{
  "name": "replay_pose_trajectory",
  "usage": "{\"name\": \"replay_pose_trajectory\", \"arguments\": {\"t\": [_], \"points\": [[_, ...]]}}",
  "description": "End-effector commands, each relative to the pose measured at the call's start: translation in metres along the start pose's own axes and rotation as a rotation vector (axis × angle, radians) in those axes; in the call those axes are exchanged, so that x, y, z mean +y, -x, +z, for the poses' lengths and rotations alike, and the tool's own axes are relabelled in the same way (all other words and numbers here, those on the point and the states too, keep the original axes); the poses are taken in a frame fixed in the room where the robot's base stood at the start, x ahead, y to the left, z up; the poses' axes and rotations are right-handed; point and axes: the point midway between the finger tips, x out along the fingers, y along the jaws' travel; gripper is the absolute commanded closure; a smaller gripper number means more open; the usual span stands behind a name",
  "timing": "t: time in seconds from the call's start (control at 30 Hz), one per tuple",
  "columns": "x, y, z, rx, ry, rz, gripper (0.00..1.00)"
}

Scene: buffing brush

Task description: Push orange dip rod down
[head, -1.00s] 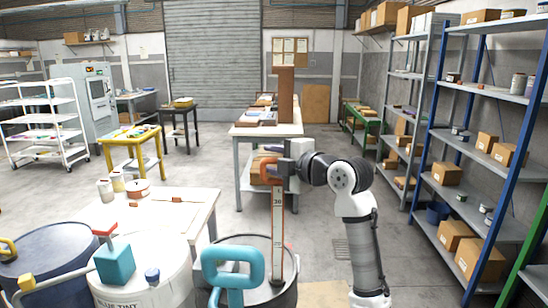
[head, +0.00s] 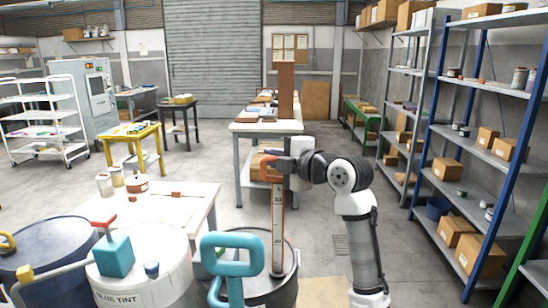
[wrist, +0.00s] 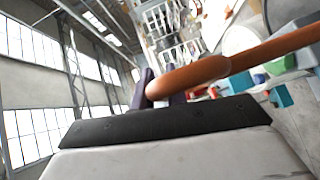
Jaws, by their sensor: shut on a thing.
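The orange dip rod (head: 277,215) stands upright as a flat strip with a pale numbered scale. Its lower end enters the top of a dark drum (head: 287,292) at bottom centre of the head view. Its orange looped handle (head: 267,168) is at the top. My gripper (head: 276,160) is shut on the handle, coming from the right. In the wrist view, the orange handle (wrist: 190,75) crosses between the dark fingertips (wrist: 158,92). The part of the rod inside the drum is hidden.
A teal handle (head: 232,255) stands in front, left of the rod. A white drum (head: 140,280) with a teal block and a blue drum (head: 45,260) are at left. A work table (head: 195,200) is behind them. Blue-post shelves (head: 490,150) stand at right.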

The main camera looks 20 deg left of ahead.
Motion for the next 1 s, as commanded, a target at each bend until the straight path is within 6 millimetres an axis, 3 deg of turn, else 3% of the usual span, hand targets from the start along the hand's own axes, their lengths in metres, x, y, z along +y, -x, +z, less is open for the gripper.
{"name": "replay_pose_trajectory", "arguments": {"t": [0.03, 0.6, 0.8, 1.0], "points": [[-0.018, -0.003, 0.002, 0.001, -0.001, -0.002, 1.00], [-0.173, -0.024, 0.024, 0.003, -0.002, -0.003, 1.00], [-0.220, -0.031, 0.030, 0.003, -0.003, -0.002, 1.00], [-0.251, -0.035, 0.035, 0.003, -0.003, -0.002, 1.00]]}}
